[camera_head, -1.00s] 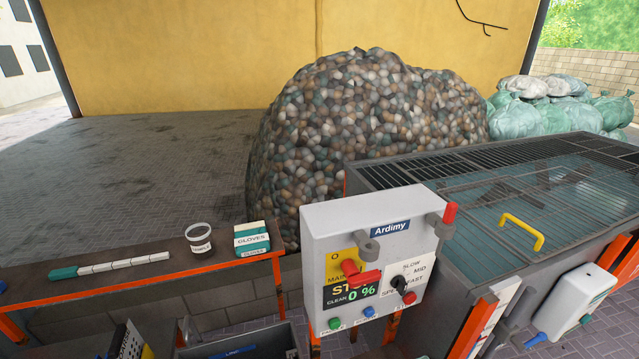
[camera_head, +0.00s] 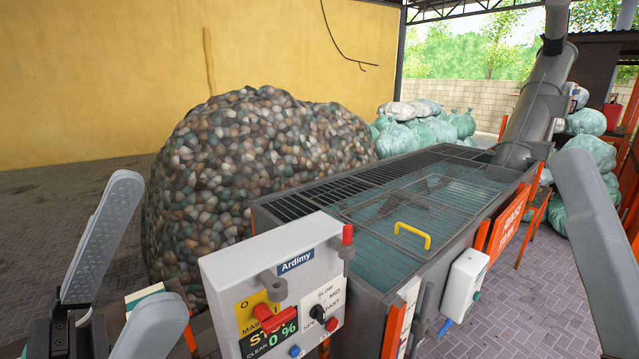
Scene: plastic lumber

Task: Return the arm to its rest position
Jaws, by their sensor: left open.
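My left gripper (camera_head: 150,242) is at the lower left, with its two grey fingers spread apart. No object shows between them. A single grey finger of my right gripper (camera_head: 592,245) shows at the right edge, apart from the tank. The rest of that gripper is out of view.
The control box has a red lever, knob and buttons. A water tank (camera_head: 375,250) with a grating and yellow handle (camera_head: 412,235) lies behind it. A large pile of mixed flakes (camera_head: 250,165) and green sacks (camera_head: 420,135) stand farther back.

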